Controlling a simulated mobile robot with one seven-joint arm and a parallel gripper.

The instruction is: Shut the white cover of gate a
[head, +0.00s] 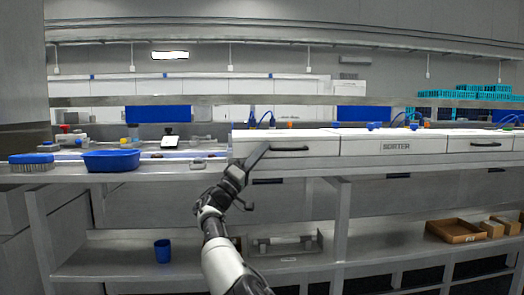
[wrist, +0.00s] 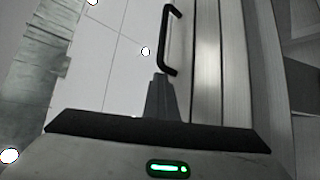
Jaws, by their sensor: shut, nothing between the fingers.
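A white cover with a dark bar handle (head: 290,149) forms the left front panel (head: 315,146) of the sorter. No gate letter is readable, so I cannot tell for sure that this is gate a, nor how far the cover stands open. My gripper (head: 264,147) is shut and empty, its tip in front of the cover's left part, left of the handle. In the wrist view the shut fingers (wrist: 161,80) point along the white surface (wrist: 115,55), close to the lower end of the black handle (wrist: 167,40). I cannot tell whether they touch it.
A middle panel marked SORTER (head: 396,146) and another handled white cover (head: 480,144) continue to the right. A blue cup (head: 162,251) and a brown box (head: 456,231) stand on the lower shelf.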

